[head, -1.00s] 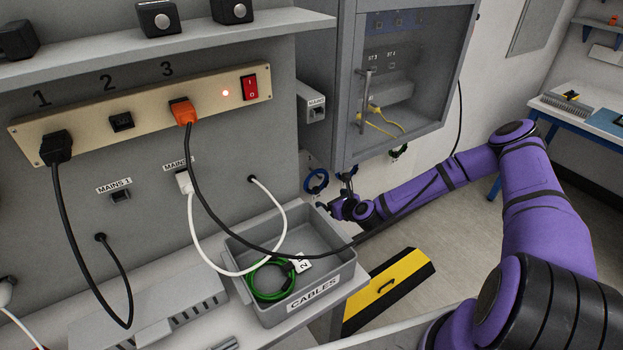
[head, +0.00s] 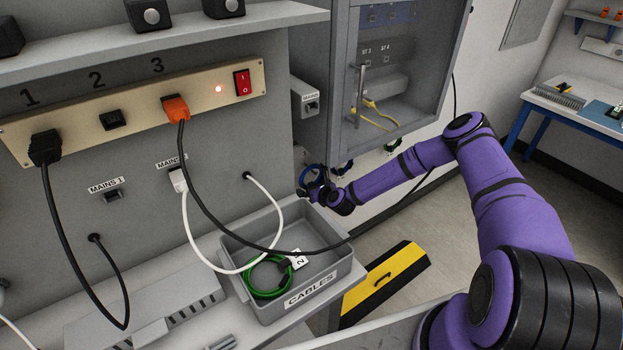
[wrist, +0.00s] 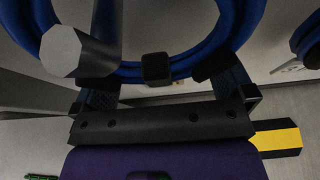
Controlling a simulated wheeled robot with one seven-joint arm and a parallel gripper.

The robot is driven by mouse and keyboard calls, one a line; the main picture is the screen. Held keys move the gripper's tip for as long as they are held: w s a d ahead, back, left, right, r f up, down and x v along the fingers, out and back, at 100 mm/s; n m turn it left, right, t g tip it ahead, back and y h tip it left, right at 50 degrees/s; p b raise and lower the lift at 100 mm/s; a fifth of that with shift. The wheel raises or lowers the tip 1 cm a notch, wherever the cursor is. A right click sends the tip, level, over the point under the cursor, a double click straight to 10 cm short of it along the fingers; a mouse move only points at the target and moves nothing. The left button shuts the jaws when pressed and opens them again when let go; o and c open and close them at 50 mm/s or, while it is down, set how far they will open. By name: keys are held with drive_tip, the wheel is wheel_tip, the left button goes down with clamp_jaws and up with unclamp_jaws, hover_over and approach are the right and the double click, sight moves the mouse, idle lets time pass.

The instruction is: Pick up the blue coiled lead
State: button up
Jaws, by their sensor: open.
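The blue coiled lead (head: 312,176) hangs below the grey cabinet, beside the shelf unit's end. In the wrist view, the blue coil (wrist: 195,60) fills the top, bound by a black band at its lower middle. A grey peg (wrist: 62,52) stands in front of its left part. My gripper (head: 306,190) is at the coil in the head view, hiding part of it. In the wrist view, my open gripper (wrist: 160,80) has its fingers either side of the band, at the coil's lower edge. Whether they touch it is unclear.
A grey CABLES bin (head: 340,279) with a green coiled lead (head: 266,283) stands below left of my gripper. A black cable (head: 215,215) droops across the bin. The grey cabinet (head: 338,100) is above. A black-and-yellow block (head: 385,280) lies on the floor.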

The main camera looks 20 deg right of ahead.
sight(312, 184)
drive_tip(key=shift+w+a+f, duration=0.1)
drive_tip(key=shift+w+f, duration=0.05)
drive_tip(key=shift+w, duration=0.15)
drive_tip(key=shift+c, duration=0.2)
drive_tip(key=c, duration=1.5)
drive_tip(key=shift+r, duration=0.6)
wheel_tip(312, 184, up, 2)
drive_tip(key=shift+r, duration=0.25)
drive_tip(key=s+d, duration=0.3)
drive_tip(key=s, duration=0.1)
drive_tip(key=s+d+r, duration=0.1)
drive_tip(key=s+d, duration=0.1)
drive_tip(key=s, duration=0.3)
drive_tip(key=s+d, duration=0.3)
drive_tip(key=s, duration=0.1)
drive_tip(key=shift+s+d+r, duration=0.15)
drive_tip(key=shift+s+d, duration=0.1)
drive_tip(key=shift+d, duration=0.05)
